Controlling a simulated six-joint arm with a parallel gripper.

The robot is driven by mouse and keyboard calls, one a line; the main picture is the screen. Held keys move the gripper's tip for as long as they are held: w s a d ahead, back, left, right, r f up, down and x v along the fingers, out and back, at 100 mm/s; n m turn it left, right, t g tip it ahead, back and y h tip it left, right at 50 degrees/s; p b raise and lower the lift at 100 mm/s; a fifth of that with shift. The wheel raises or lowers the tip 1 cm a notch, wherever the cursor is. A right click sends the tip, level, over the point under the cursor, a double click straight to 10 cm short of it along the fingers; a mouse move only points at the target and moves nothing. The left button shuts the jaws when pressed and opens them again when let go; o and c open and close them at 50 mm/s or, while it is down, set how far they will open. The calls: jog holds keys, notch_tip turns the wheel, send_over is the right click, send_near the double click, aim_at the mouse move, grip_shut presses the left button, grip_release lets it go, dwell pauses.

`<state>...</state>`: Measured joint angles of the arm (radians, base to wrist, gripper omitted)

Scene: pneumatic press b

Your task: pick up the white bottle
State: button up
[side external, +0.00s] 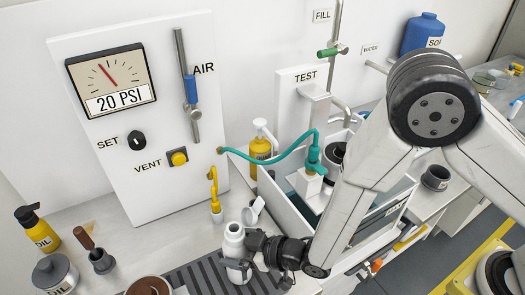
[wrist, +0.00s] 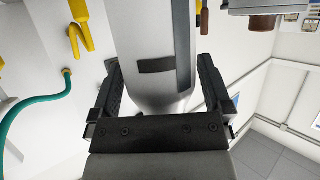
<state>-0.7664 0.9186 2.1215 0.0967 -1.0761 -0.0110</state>
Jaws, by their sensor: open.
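In the wrist view the bottle (wrist: 150,45) fills the space between the two black fingers of my gripper (wrist: 157,78), one on each side. The jaws are open. Slim gaps show beside the bottle, and I cannot tell whether either finger touches it. The far side of the bottle is hidden.
A yellow hooked nozzle (side external: 214,195) stands close behind the bottle. The ribbed mat (side external: 195,275) lies in front. A white sink box (side external: 285,215) with a teal hose (side external: 265,158) is behind my arm. A yellow oil bottle (side external: 36,230) and dark pots stand at left.

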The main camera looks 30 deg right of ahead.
jog(key=shift+w, duration=0.1)
dwell(0.4)
jog(key=c, duration=1.2)
jog(key=shift+r, duration=0.15)
notch_tip(320, 180, up, 18)
jog(key=shift+f, duration=0.15)
dwell(0.8)
